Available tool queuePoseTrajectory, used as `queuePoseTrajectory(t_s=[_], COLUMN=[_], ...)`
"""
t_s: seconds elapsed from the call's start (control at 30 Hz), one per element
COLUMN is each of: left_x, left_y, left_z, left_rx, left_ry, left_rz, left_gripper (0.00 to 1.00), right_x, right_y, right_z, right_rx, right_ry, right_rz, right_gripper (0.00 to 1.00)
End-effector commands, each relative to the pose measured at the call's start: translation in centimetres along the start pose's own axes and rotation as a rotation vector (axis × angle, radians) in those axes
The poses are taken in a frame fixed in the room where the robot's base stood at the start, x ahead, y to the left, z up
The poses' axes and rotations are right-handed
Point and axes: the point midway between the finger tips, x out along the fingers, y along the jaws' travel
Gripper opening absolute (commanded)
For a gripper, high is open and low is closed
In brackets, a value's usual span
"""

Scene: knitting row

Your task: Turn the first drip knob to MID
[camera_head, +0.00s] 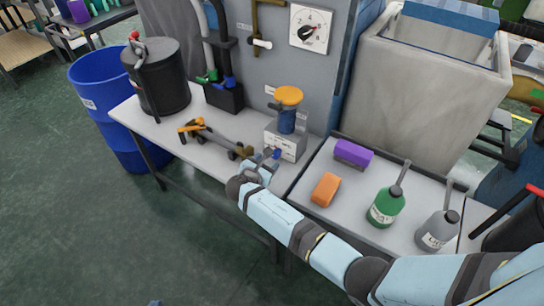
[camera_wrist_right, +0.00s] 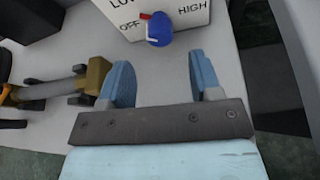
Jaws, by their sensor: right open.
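The drip knob is a round blue knob (camera_wrist_right: 159,30) on the front of a white box (camera_head: 285,143). The box carries LOW, OFF and HIGH labels in the right wrist view. A small red and white pointer sits at the knob's upper left, near OFF; the MID mark is not visible. My right gripper (camera_wrist_right: 160,72) is open and empty, its two blue fingers pointing at the knob and apart from it. In the head view my right gripper (camera_head: 262,162) is close to the box front and partly hides the knob. My left gripper is not in view.
An orange-topped blue oiler (camera_head: 287,112) stands on the box. An orange-handled tool (camera_head: 205,133) lies left of it on the bench. A black pot (camera_head: 158,75) stands farther left. Orange (camera_head: 326,189) and purple (camera_head: 353,153) blocks and a green bottle (camera_head: 386,207) stand right.

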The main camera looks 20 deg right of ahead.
Motion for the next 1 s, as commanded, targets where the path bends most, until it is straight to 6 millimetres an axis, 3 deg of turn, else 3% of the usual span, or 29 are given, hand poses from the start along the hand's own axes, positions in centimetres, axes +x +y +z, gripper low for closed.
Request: queuePoseTrajectory(t_s=[0.03,0.2,0.4,0.83,1.0], left_x=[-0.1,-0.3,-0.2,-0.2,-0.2], left_y=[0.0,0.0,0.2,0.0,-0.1], left_z=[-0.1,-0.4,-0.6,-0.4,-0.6], left_rx=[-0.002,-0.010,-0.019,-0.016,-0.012], left_ry=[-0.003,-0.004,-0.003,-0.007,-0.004], left_rz=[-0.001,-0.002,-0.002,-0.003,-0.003], left_gripper=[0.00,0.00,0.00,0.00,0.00], right_x=[-1.4,-4.8,-7.1,-7.5,-5.9], right_y=[0.0,0.0,0.0,0.0,-0.3], right_z=[0.1,0.1,0.0,0.0,0.3], right_rx=[0.001,0.001,0.000,0.004,0.097], right_ry=[0.002,0.002,0.001,0.002,0.044], right_rz=[0.001,0.001,-0.001,-0.001,0.013], right_gripper=[0.58,0.58,0.58,0.58,0.58])
